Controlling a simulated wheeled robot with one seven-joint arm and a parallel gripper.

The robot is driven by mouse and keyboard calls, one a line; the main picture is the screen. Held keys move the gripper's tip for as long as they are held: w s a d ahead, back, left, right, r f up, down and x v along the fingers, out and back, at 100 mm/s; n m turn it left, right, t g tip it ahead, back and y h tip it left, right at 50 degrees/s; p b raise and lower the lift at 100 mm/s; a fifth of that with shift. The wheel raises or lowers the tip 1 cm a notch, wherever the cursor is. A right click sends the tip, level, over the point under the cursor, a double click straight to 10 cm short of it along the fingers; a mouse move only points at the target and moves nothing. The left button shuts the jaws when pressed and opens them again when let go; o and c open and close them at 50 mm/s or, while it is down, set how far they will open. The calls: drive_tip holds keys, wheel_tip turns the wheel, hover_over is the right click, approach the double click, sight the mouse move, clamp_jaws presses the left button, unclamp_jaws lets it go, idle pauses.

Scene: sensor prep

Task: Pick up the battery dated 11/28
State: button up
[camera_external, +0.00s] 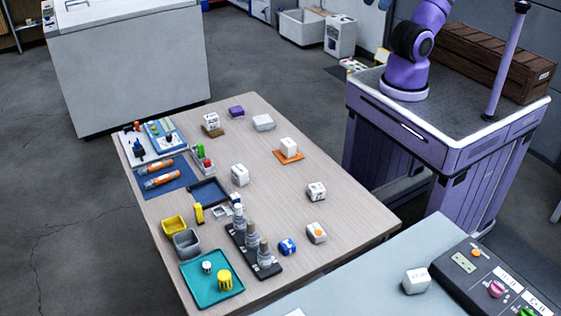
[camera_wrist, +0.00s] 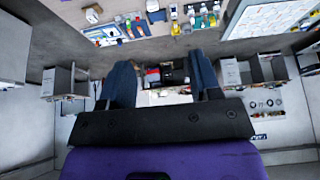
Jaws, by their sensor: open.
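Several small white blocks with printed faces stand on the wooden table in the external view; any of them may be batteries, but their dates are too small to read. One block (camera_external: 289,145) sits on an orange pad and one (camera_external: 212,119) on a brown pad. Others stand bare: one at the back (camera_external: 263,122), one mid-table (camera_external: 240,175), one at right (camera_external: 316,191), and one with an orange mark (camera_external: 317,232). My gripper (camera_wrist: 162,68) is open and empty in the wrist view, facing distant shelving. It is outside the external view.
The wooden table (camera_external: 190,225) also holds a blue mat (camera_external: 178,187) with orange cylinders, a teal tray (camera_external: 197,288), yellow and grey bins, and a dark rack (camera_external: 273,271) of grey cylinders. A grey table (camera_external: 350,285) adjoins in front, with another white block (camera_external: 417,280).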

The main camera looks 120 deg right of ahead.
drive_tip(key=w, duration=1.1)
drive_tip(key=g, duration=0.2)
hover_over(236, 195)
drive_tip(key=s, duration=0.2)
wheel_tip(236, 195, down, 47)
drive_tip(key=shift+w+d+f, duration=0.1)
drive_tip(key=shift+w, duration=0.05)
drive_tip(key=shift+x, duration=3)
drive_tip(key=shift+w, duration=0.1)
drive_tip(key=shift+c, duration=0.2)
drive_tip(key=c, duration=1)
